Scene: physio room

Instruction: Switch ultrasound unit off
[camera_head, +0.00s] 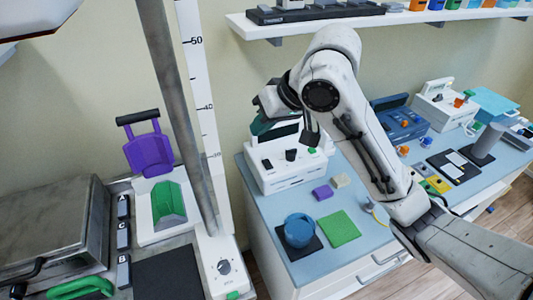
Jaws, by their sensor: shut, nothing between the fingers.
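My gripper (311,139) is shut and empty, pointing down just above the back right part of this unit. I cannot tell whether it touches.
A blue round container (299,228), a green pad (338,229) and a purple block (322,192) lie in front. A wall shelf (370,20) hangs above.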

